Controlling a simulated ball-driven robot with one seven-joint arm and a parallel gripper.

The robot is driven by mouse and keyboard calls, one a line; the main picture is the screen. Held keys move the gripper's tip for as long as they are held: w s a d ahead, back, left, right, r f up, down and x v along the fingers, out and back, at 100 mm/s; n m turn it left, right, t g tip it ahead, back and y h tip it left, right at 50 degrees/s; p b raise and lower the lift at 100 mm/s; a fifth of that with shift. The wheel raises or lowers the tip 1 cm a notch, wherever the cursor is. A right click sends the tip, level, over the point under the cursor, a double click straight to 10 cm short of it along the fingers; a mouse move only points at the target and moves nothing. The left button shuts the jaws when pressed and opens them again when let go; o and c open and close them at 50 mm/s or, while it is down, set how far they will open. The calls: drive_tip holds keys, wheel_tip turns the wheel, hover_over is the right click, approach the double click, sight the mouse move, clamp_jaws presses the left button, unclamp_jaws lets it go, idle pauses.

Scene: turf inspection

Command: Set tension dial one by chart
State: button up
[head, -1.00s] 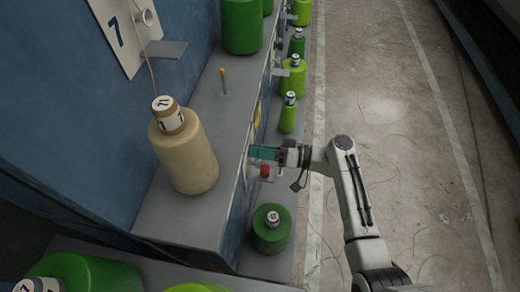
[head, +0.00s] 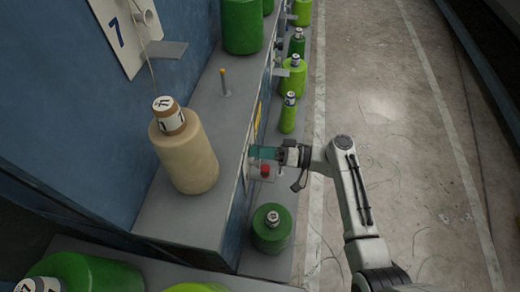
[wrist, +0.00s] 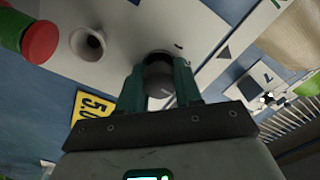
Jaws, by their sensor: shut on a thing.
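A dark round dial knob (wrist: 159,72) sits on a pale panel plate (wrist: 120,30) in the wrist view, with small dark marks on the plate near it. My gripper (wrist: 161,88) has its teal fingers on either side of the knob and is shut on it. In the head view my gripper (head: 264,153) reaches left to the front face of the grey machine ledge, and the knob is hidden there. A yellow label (wrist: 92,108) reading 5.0 shows beside the fingers in the wrist view.
A red button (wrist: 40,42) and a white eyelet (wrist: 88,45) are close to the knob. A tan yarn cone (head: 186,155) stands on the ledge (head: 220,120). Green cones (head: 272,230) stand on the lower shelf. The concrete floor (head: 400,130) to the right is clear.

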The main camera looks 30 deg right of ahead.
drive_tip(key=m+p, duration=0.1)
drive_tip(key=m, duration=0.3)
drive_tip(key=shift+w+d+r, duration=0.1)
drive_tip(key=shift+m+p, duration=0.6)
drive_tip(key=shift+m, duration=0.9)
drive_tip(key=o, duration=1)
drive_tip(key=b+v, duration=0.1)
drive_tip(key=v, duration=1)
